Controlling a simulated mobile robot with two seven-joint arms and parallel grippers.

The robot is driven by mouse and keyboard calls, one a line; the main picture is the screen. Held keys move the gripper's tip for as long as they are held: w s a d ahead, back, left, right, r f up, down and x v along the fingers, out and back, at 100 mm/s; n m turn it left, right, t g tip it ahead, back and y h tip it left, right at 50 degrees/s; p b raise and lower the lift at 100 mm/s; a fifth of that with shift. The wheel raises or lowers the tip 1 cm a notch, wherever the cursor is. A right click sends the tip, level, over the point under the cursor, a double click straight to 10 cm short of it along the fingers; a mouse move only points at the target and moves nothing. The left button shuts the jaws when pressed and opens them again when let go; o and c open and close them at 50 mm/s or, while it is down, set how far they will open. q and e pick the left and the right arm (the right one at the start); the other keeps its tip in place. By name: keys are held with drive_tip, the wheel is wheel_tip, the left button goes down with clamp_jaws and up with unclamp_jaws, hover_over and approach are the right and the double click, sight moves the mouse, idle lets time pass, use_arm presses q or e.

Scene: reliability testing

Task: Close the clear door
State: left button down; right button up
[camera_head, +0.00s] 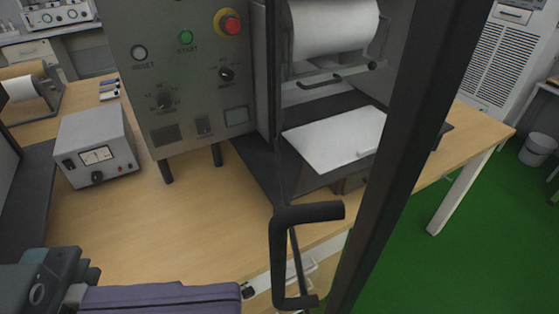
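The clear door stands open toward me, and its dark frame (408,120) runs from the upper right down to the bottom edge. Its see-through pane is hard to make out. A black bar handle (279,255) shows to the left of the frame, low in the view. The machine (180,75) behind has a grey control panel, a white roll (332,27) and a white plate (335,138) inside its bay. Part of my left arm shows purple and grey at the lower left, left of the handle and apart from it. I cannot make out gripper fingers. My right gripper does not show.
The wooden table (140,220) carries a grey meter box (95,145) left of the machine. A second roll (25,88) stands at the far left. Green floor (430,265) lies open right of the door frame, with a grey bin (537,150) farther back.

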sight(341, 290)
use_arm(q)
drive_tip(key=shift+w+d+p, duration=0.15)
drive_tip(key=shift+d, duration=0.9)
drive_tip(key=shift+w+d+p, duration=0.2)
drive_tip(key=shift+d, duration=0.8)
drive_tip(key=shift+w+d+p, duration=0.15)
drive_tip(key=shift+d, duration=0.9)
drive_tip(key=shift+d, duration=0.1)
